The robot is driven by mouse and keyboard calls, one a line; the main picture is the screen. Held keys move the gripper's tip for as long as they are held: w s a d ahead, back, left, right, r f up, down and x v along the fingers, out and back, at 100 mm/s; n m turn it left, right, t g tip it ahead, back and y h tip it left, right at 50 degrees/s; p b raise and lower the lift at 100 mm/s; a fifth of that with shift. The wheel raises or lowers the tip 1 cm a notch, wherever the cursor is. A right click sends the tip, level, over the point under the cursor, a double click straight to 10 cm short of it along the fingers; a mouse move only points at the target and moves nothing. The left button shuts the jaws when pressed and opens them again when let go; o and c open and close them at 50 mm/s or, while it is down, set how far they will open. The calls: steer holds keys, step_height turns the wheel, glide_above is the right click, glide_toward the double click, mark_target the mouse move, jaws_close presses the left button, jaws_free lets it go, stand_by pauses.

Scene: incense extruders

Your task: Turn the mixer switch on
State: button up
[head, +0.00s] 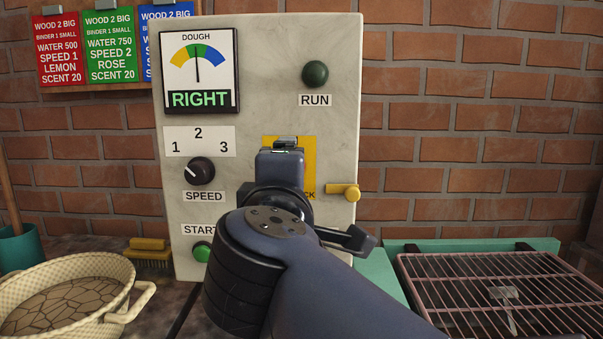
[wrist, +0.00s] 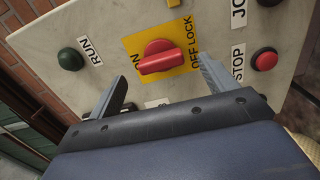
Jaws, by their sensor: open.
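The mixer switch is a red rotary knob (wrist: 163,57) on a yellow plate (wrist: 185,55) marked ON on one side and OFF LOCK on the other. Its exact setting is hard to tell. In the head view my arm hides the knob, and only parts of the yellow plate (head: 309,160) show on the pale control panel (head: 270,60). My gripper (wrist: 161,70) is open and empty, its fingers on either side of the knob in the wrist view. Whether they touch it cannot be told. In the head view my gripper (head: 286,143) is in front of the plate.
A yellow pin (head: 345,191) sticks out beside the plate. The panel bears a green RUN lamp (head: 315,74), a SPEED dial (head: 199,171), a green START button (head: 202,251) and a red STOP button (wrist: 265,60). A basket (head: 60,290) is left, a wire rack (head: 490,290) right.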

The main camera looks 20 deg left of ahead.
steer(key=v, duration=0.6)
steer(key=shift+s, duration=0.3)
steer(key=shift+w, duration=0.1)
steer(key=x, duration=1)
steer(key=shift+w, duration=0.35)
steer(key=shift+s, duration=0.1)
